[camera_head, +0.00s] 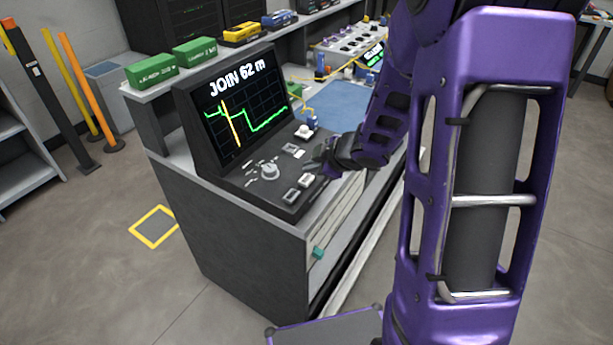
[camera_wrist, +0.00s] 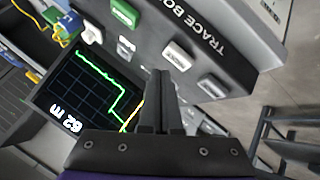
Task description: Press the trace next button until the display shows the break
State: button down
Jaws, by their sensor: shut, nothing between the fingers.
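The trace display (camera_head: 236,105) on the dark console reads "JOIN 62 m" and shows a green trace with a slanted yellow marker line at its left part. It also shows in part in the wrist view (camera_wrist: 85,90). My gripper (camera_head: 314,166) is shut and empty, over the panel close to the farther button; contact is unclear.
A round knob (camera_head: 269,170) and smaller switches are on the same panel. A white knob (camera_head: 303,131) and a blue connector (camera_head: 312,121) with a yellow cable are at its far end. Green boxes (camera_head: 194,50) line the shelf behind. A blue mat (camera_head: 340,104) lies beyond.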

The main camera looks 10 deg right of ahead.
aim_at(311, 180)
jog(key=shift+r+p, duration=2.15)
jog(key=shift+r, duration=0.2)
jog(key=shift+w+d, duration=0.1)
